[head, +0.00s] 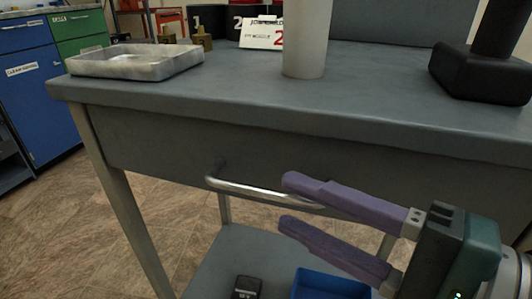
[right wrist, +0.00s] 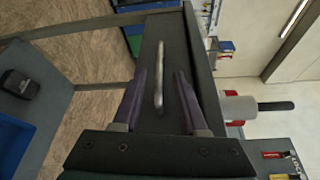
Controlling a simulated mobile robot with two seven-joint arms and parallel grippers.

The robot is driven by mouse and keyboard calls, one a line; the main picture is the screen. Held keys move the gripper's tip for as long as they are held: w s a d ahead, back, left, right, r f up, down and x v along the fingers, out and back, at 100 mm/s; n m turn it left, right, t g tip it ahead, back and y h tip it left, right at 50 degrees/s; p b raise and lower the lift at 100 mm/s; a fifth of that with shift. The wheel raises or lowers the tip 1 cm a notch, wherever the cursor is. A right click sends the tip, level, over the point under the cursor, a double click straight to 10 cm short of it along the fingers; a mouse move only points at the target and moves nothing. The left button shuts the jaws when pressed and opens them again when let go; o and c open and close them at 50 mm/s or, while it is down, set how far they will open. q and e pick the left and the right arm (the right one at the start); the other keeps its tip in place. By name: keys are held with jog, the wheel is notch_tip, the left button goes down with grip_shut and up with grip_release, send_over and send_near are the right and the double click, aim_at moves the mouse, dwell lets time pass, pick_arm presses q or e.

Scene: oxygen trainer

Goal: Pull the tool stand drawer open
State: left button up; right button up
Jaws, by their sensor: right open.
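The tool stand (head: 180,112) is a grey metal table with a drawer (head: 140,145) under its top, and the drawer looks closed. A silver bar handle (head: 240,188) runs across the drawer front. My right gripper (head: 285,203) is open in front of the drawer, with purple fingers one above the other at the handle's right part. In the right wrist view the handle (right wrist: 159,75) lies between the open fingers (right wrist: 158,85), and neither finger visibly grips it. The fingers hide the handle's right end in the head view. My left gripper is not in view.
A metal tray (head: 135,75), a pale cylinder (head: 305,40), a number card (head: 262,36) and a black-based object (head: 480,75) stand on the top. A blue bin (head: 325,285) and a small black item (head: 246,287) sit on the lower shelf (head: 225,255). Blue cabinets (head: 40,95) stand at far left.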

aim_at(277, 199)
jog(key=shift+x, duration=2.4)
jog(key=shift+c, duration=0.4)
grip_shut()
